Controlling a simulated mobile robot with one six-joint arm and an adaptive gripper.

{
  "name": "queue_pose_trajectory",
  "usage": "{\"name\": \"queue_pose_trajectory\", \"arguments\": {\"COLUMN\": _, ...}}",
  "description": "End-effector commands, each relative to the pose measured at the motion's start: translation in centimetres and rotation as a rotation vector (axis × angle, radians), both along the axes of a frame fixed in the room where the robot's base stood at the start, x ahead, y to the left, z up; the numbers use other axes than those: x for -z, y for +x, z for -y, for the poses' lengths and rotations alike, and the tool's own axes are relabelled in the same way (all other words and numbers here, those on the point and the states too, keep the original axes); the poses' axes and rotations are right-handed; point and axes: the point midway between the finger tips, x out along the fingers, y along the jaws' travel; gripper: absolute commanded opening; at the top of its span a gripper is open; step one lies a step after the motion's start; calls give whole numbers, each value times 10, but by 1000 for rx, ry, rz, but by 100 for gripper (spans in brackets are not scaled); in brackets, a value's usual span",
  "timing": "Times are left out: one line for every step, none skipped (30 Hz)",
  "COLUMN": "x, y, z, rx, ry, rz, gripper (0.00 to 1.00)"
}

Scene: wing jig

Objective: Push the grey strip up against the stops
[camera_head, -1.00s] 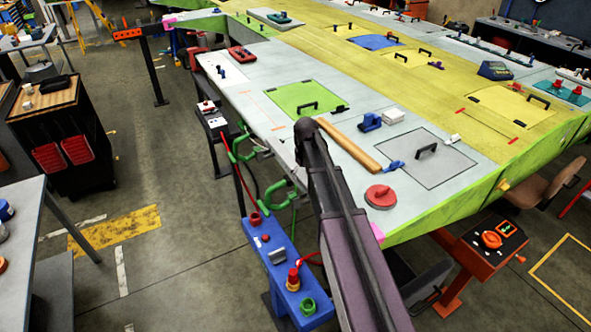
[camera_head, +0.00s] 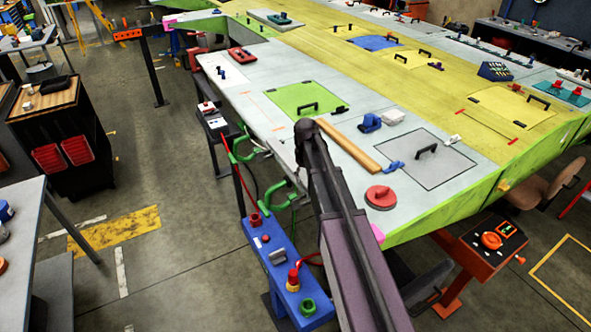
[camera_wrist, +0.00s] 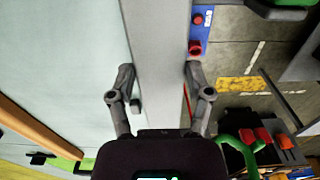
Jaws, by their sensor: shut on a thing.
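The grey strip (camera_wrist: 158,45) runs up the middle of the wrist view, long, flat and pale grey. My gripper (camera_wrist: 159,72) has one finger at each long side of it and is shut on it. The strip lies along the edge of the pale wing skin (camera_wrist: 60,60), with the floor beyond on the right. I cannot make out the stops for certain. A small dark peg (camera_wrist: 135,106) shows beside the left finger.
A wooden bar (camera_head: 345,146) lies on the wing right of my arm, near a blue clamp (camera_head: 394,167) and a red round handle (camera_head: 380,197). Green clamps (camera_head: 278,193) hang at the wing edge. A blue control box (camera_head: 280,265) stands below, left of my arm.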

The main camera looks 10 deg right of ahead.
Motion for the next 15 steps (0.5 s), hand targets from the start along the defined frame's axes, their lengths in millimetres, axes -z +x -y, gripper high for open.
{"name": "queue_pose_trajectory", "arguments": {"x": 0, "y": 0, "z": 1, "rx": 1, "ry": -1, "rz": 0, "gripper": 27}}
{"name": "queue_pose_trajectory", "arguments": {"x": 0, "y": 1, "z": 1, "rx": 1, "ry": -1, "rz": 0, "gripper": 27}}
{"name": "queue_pose_trajectory", "arguments": {"x": 0, "y": 1, "z": 2, "rx": 1, "ry": -1, "rz": 0, "gripper": 27}}
{"name": "queue_pose_trajectory", "arguments": {"x": 0, "y": 1, "z": 2, "rx": 1, "ry": -1, "rz": 0, "gripper": 27}}
{"name": "queue_pose_trajectory", "arguments": {"x": 0, "y": 1, "z": 2, "rx": 1, "ry": -1, "rz": 0, "gripper": 27}}
{"name": "queue_pose_trajectory", "arguments": {"x": 0, "y": 1, "z": 3, "rx": 1, "ry": -1, "rz": 0, "gripper": 27}}
{"name": "queue_pose_trajectory", "arguments": {"x": 0, "y": 1, "z": 3, "rx": 1, "ry": -1, "rz": 0, "gripper": 27}}
{"name": "queue_pose_trajectory", "arguments": {"x": 0, "y": 1, "z": 3, "rx": 1, "ry": -1, "rz": 0, "gripper": 27}}
{"name": "queue_pose_trajectory", "arguments": {"x": 0, "y": 1, "z": 4, "rx": 1, "ry": -1, "rz": 0, "gripper": 27}}
{"name": "queue_pose_trajectory", "arguments": {"x": 0, "y": 2, "z": 4, "rx": 1, "ry": -1, "rz": 0, "gripper": 27}}
{"name": "queue_pose_trajectory", "arguments": {"x": 0, "y": 2, "z": 4, "rx": 1, "ry": -1, "rz": 0, "gripper": 27}}
{"name": "queue_pose_trajectory", "arguments": {"x": 0, "y": 2, "z": 5, "rx": 1, "ry": -1, "rz": 0, "gripper": 27}}
{"name": "queue_pose_trajectory", "arguments": {"x": 0, "y": 2, "z": 5, "rx": 1, "ry": -1, "rz": 0, "gripper": 27}}
{"name": "queue_pose_trajectory", "arguments": {"x": 0, "y": 2, "z": 5, "rx": 1, "ry": -1, "rz": 0, "gripper": 27}}
{"name": "queue_pose_trajectory", "arguments": {"x": 0, "y": 2, "z": 6, "rx": 1, "ry": -1, "rz": 0, "gripper": 27}}
